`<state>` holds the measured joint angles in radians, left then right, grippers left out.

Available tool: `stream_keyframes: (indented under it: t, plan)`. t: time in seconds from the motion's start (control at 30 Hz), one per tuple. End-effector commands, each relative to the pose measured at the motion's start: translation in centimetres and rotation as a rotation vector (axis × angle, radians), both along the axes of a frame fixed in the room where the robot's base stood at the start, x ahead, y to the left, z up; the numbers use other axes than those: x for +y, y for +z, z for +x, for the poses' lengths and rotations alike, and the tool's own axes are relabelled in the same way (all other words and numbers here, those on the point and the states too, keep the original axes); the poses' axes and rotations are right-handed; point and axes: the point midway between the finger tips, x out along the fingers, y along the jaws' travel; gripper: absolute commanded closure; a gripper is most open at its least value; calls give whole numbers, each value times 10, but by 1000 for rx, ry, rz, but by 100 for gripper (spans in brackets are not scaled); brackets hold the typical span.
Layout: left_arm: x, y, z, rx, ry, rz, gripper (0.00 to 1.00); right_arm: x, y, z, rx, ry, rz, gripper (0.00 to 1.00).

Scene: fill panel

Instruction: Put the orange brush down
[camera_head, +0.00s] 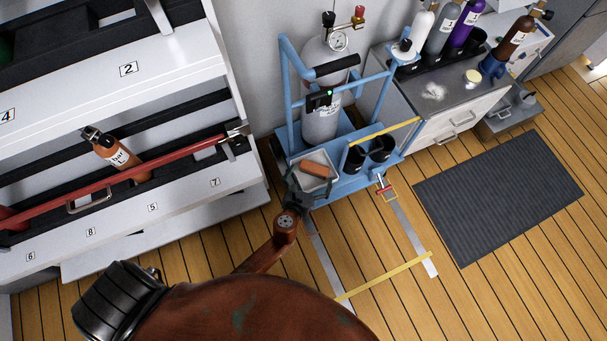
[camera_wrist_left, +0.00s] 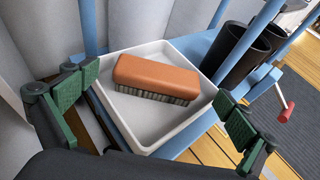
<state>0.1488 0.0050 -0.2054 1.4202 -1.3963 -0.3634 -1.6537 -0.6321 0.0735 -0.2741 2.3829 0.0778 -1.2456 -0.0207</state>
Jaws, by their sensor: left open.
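The orange brush (camera_head: 317,169) lies in a white tray (camera_head: 333,184) on the blue cart (camera_head: 352,183). In the left wrist view the brush (camera_wrist_left: 156,78) rests bristles down on the floor of the tray (camera_wrist_left: 150,131), clear of both fingers. My left gripper (camera_head: 306,193) is at the near side of the tray. In the left wrist view its green-padded fingers (camera_wrist_left: 153,111) are wide apart, with nothing between them touching. My right gripper is not in view.
The cart carries a grey gas cylinder (camera_head: 321,122) and two black cups (camera_head: 368,153). A shelf rack (camera_head: 130,198) with a red bar stands at left. A counter (camera_head: 452,101) with several bottles is at right. A dark mat (camera_head: 497,197) lies on the wooden floor.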

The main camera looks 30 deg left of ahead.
Motion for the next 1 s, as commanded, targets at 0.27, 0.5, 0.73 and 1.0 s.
stream_keyframes:
  t: [0.27, 0.5, 0.73, 1.0]
  plan:
    - [-6, 25, -51, -2, 0, 0, 0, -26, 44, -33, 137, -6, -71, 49]
    - [-9, 32, -72, -1, 0, 0, 0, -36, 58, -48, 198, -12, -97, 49]
    - [-9, 31, -74, 0, 1, 0, 0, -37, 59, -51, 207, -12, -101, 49]
    - [57, 39, -111, -7, 316, -304, 0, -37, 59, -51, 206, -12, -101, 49]
